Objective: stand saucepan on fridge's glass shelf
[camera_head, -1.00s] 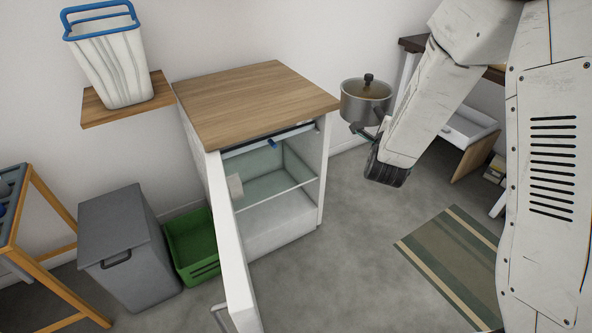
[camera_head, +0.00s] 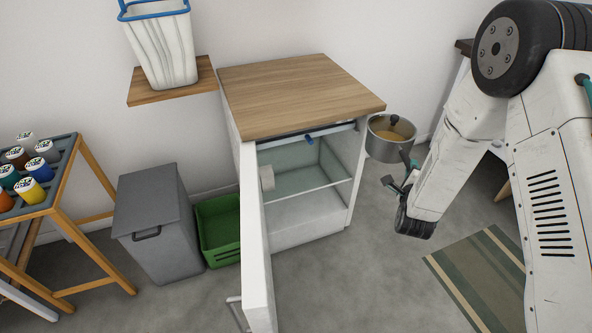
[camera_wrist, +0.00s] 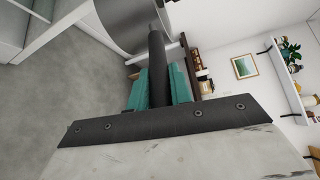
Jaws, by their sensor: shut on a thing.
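The saucepan (camera_head: 384,147) is grey metal with a lid and dark knob. It hangs in the air to the right of the fridge cabinet. My gripper (camera_head: 404,178) is shut on its handle. In the wrist view the dark handle (camera_wrist: 157,62) runs between the teal fingers of my gripper (camera_wrist: 159,88), and part of the pan (camera_wrist: 125,18) shows beyond. The fridge (camera_head: 350,160) stands under a wooden top with its door (camera_head: 257,250) swung open toward me. Its glass shelf (camera_head: 310,188) spans the inside, and the bare part in view looks clear. A small pale item (camera_head: 267,177) is at the door's inner side.
A wooden counter top (camera_head: 300,95) covers the fridge. A grey bin (camera_head: 155,225) and a green crate (camera_head: 218,235) stand to the left of the door. A striped mat (camera_head: 480,275) lies on the floor at right. The floor before the fridge is free.

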